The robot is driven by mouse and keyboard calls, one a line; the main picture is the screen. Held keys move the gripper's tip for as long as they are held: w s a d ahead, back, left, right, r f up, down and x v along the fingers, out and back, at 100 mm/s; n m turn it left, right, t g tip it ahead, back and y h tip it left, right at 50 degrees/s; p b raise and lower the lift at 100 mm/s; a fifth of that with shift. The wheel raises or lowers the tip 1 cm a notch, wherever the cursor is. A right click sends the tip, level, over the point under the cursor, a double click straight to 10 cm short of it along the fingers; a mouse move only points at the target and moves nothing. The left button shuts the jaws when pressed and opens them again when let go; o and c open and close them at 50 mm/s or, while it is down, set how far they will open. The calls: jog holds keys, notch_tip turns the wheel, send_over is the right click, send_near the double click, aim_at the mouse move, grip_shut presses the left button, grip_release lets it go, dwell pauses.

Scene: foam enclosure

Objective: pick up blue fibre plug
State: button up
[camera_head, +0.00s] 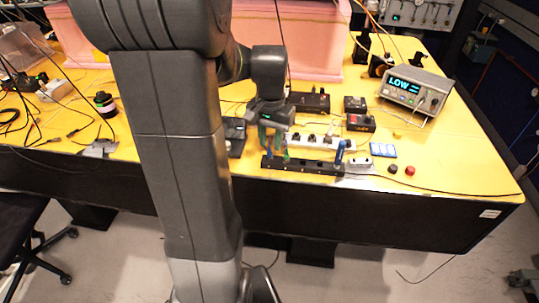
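A blue fibre plug (340,151) stands upright near the right end of a long black holder (308,167) close to the table's front edge. A green plug (286,156) stands in the same holder, farther left. My gripper (271,143) points down above the left part of the holder, near the green plug and well to the left of the blue plug. Its greenish fingers look spread, with nothing seen between them. The fingertips are small, and whether they touch anything cannot be told.
A white power strip (318,141) lies behind the holder. A blue-and-white pack (383,150), a black knob (393,169) and a red knob (409,170) lie to the right. A meter reading LOW (414,92) stands behind them. The table's front right is mostly clear.

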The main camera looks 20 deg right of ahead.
aim_at(270, 150)
notch_tip(270, 150, down, 4)
jog(key=shift+a+r, duration=0.1)
grip_shut()
